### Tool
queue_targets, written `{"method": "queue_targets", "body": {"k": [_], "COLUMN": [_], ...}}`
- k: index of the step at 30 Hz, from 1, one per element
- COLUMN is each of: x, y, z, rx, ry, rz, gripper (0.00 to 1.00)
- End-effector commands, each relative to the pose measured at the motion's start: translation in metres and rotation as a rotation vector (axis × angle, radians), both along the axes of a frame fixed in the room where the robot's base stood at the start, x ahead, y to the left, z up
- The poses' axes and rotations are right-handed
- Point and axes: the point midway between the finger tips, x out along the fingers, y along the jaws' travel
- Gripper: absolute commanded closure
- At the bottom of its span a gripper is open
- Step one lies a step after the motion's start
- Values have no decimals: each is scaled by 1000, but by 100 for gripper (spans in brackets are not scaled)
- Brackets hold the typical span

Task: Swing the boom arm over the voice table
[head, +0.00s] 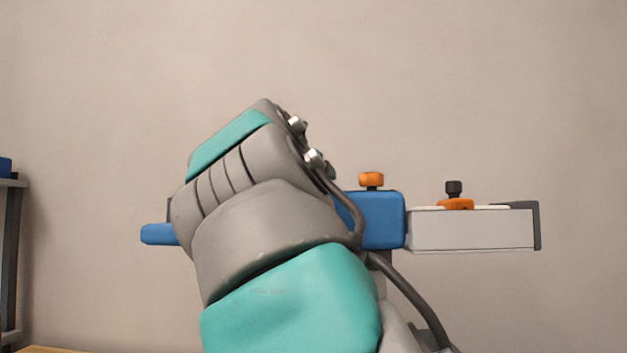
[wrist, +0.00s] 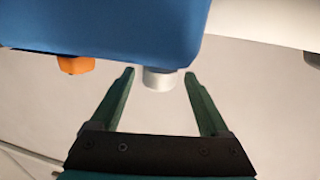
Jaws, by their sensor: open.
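What looks like the boom arm is a horizontal assembly behind my arm in the head view. It has a blue block (head: 384,221), a white box-shaped section (head: 470,230) with a dark end to the right, and a blue end (head: 160,234) sticking out to the left. In the wrist view, the blue block (wrist: 110,25) fills the top, with a short grey cylinder (wrist: 158,81) at its lower edge. My gripper (wrist: 159,73) is open, its green fingers on either side of the cylinder; contact cannot be told. My arm hides the gripper in the head view. I cannot identify the voice table.
An orange knob (head: 371,180) tops the blue block, and a black-and-orange knob (head: 454,195) tops the white section. A dark shelf rack (head: 12,250) stands at the left edge. A wooden edge (head: 50,350) shows at bottom left. The wall behind is bare.

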Motion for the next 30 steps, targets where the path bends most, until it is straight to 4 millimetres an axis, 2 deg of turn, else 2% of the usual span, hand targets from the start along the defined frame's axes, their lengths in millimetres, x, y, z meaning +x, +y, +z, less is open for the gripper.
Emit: {"method": "queue_targets", "body": {"k": [3, 7, 23, 26, 29, 30], "x": [-19, -30, -32, -34, -41, -42], "y": [3, 5, 5, 4, 1, -5], "z": [0, 0, 1, 4, 17, 16], "rx": [-1, 0, 0, -10, -44, -48], "ry": [-4, -2, -2, -12, -48, -52], "rz": [0, 0, 0, -3, -13, -20], "gripper": [21, 21, 21, 21, 21, 21]}}
